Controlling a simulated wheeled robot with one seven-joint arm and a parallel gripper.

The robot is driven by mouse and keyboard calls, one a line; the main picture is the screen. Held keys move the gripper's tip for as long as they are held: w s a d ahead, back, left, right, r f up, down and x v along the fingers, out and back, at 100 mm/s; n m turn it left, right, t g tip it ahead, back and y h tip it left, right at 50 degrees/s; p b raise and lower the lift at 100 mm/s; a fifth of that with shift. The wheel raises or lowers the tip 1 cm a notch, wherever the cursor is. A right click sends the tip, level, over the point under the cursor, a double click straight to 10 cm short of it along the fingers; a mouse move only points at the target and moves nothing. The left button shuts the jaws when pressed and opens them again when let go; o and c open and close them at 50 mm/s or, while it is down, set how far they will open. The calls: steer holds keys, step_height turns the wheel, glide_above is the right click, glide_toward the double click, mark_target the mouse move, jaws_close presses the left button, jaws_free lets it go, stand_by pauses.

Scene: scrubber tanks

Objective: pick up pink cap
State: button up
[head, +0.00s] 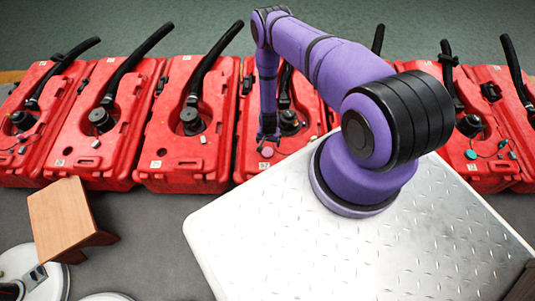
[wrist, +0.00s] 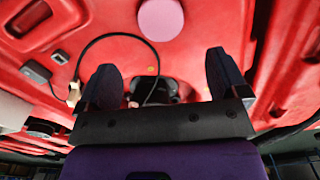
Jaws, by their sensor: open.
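The pink cap (head: 267,152) is a small round disc on the front part of a red tank (head: 246,163) near the middle of the row. In the wrist view the pink cap (wrist: 160,18) lies at the top edge, beyond the fingertips and roughly centred between them. My gripper (head: 268,132) points down just above the tank, close to the cap. In the wrist view my gripper (wrist: 162,68) has its two dark fingers wide apart, with nothing held between them. The gap between fingertips and cap is hard to judge.
A black cord (wrist: 88,48) loops over the red tank on the left of the wrist view. Black hoses (head: 205,65) rise from the neighbouring tanks. A wooden stool (head: 62,212) stands at the lower left on grey floor.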

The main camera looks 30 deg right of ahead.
mark_target(268, 151)
steer(key=shift+a+f, duration=0.2)
steer(key=shift+f, duration=3.95)
steer(key=c, duration=1.1)
